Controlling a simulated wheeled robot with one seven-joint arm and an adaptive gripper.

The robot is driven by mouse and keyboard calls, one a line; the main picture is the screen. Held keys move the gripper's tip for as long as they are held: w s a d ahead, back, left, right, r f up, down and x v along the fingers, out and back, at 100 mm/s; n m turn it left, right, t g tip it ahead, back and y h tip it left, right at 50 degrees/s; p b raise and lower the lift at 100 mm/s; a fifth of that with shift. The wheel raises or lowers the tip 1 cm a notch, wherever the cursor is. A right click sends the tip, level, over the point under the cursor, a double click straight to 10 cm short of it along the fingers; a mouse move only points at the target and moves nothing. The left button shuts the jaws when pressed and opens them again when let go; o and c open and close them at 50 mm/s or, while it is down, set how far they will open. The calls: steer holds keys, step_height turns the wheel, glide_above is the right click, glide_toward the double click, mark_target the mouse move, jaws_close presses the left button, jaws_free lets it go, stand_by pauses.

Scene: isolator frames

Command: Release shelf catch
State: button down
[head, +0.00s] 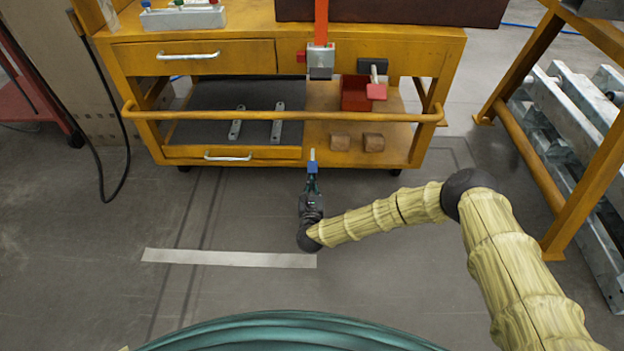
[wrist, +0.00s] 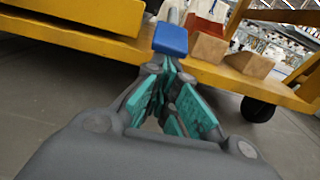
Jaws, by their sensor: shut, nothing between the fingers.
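A small blue block (head: 312,167) with a pale metal strip above it is at the front edge of the yellow cart's lower shelf (head: 385,159); it looks like the shelf catch. In the wrist view the blue block (wrist: 171,39) is straight ahead of the fingertips, with the metal strip partly hidden behind it. My gripper (head: 312,185) is low in front of the cart, its teal fingers pointing at the block. The fingers (wrist: 166,66) are closed together and empty, their tips just short of or touching the block; I cannot tell which.
A yellow rail (head: 230,116) crosses the cart front above my gripper. Two wooden blocks (head: 340,142) and a red box (head: 355,98) are on the lower shelf's right. A grey fitting (head: 321,58) hangs from a red strap above. A yellow rack (head: 525,150) stands right. Floor in front is clear.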

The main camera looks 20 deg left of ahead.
steer(key=shift+s+d+r+g+h+p, duration=0.15)
steer(key=shift+s+r+g+p, duration=0.25)
steer(key=shift+r+p, duration=0.45)
steer(key=shift+s+r+g+h+p, duration=0.15)
steer(key=shift+r+g+p, duration=0.45)
steer(key=shift+p, duration=0.5)
steer(key=shift+s+d+r+g+h+p, duration=0.1)
steer(key=shift+s+r+g+p, duration=0.2)
steer(key=shift+r+g+p, duration=0.5)
steer(key=shift+f+t, duration=0.1)
steer(key=shift+t, duration=0.2)
steer(key=shift+f, duration=0.1)
steer(key=p, duration=0.1)
glide_toward(312, 172)
steer(key=shift+s+d+f, duration=0.2)
steer(key=shift+s+f, duration=0.45)
steer(key=shift+f, duration=0.05)
steer(key=shift+s+d+f, duration=0.2)
steer(key=shift+s+f, duration=0.45)
steer(key=shift+f, duration=0.05)
